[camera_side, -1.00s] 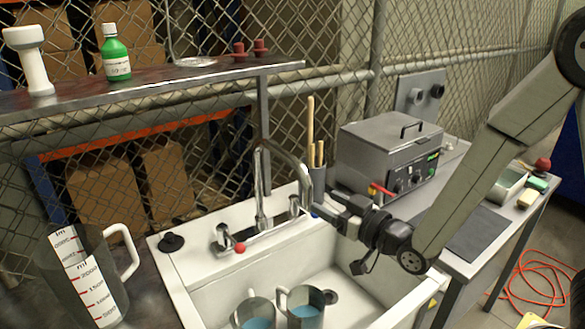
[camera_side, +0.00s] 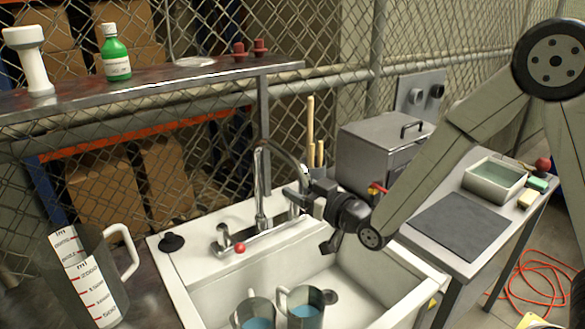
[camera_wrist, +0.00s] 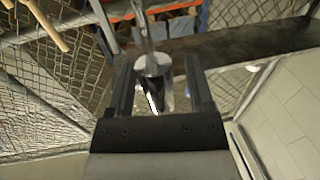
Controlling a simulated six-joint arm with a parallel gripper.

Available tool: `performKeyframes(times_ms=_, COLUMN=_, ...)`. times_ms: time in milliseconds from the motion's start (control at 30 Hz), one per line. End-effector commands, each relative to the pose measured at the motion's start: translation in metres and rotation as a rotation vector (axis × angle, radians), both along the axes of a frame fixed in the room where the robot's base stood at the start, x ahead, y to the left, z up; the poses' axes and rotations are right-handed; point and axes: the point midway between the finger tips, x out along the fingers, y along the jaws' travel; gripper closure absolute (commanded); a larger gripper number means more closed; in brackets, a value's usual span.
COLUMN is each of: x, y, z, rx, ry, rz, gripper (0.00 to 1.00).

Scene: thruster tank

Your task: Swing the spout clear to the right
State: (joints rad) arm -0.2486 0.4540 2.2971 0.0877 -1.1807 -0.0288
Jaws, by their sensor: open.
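The chrome faucet spout (camera_side: 278,147) rises from the back of the white sink (camera_side: 190,265) and arches over to the right. Its downturned end is partly hidden by my gripper in the side view. My gripper (camera_side: 293,194) is open at the height of the spout's outer end. In the wrist view the spout's shiny round end (camera_wrist: 152,66) shows between the two dark fingers of my gripper (camera_wrist: 158,66), with gaps at both sides; I cannot tell whether either finger touches it.
Two jugs with blue liquid (camera_side: 305,312) stand in the sink. A red-dotted tap handle (camera_side: 226,238) sits at the faucet base. Wooden sticks (camera_side: 311,135) stand behind, and a grey bath unit (camera_side: 375,150) is to the right. A large measuring jug (camera_side: 85,275) is at left.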

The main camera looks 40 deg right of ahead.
Motion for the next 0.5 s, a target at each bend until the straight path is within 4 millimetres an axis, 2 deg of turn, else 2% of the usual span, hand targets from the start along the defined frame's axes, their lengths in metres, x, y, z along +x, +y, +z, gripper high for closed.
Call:
performKeyframes(times_ms=300, x=0.0020, y=0.0003, z=-0.0002, rx=0.000, ry=0.001, rz=0.000, gripper=0.33)
performKeyframes(times_ms=333, x=0.0020, y=0.0003, z=-0.0002, rx=0.000, ry=0.000, rz=0.000, gripper=0.36)
performKeyframes(times_ms=500, x=0.0019, y=0.0003, z=-0.0002, rx=0.000, ry=0.000, rz=0.000, gripper=0.90)
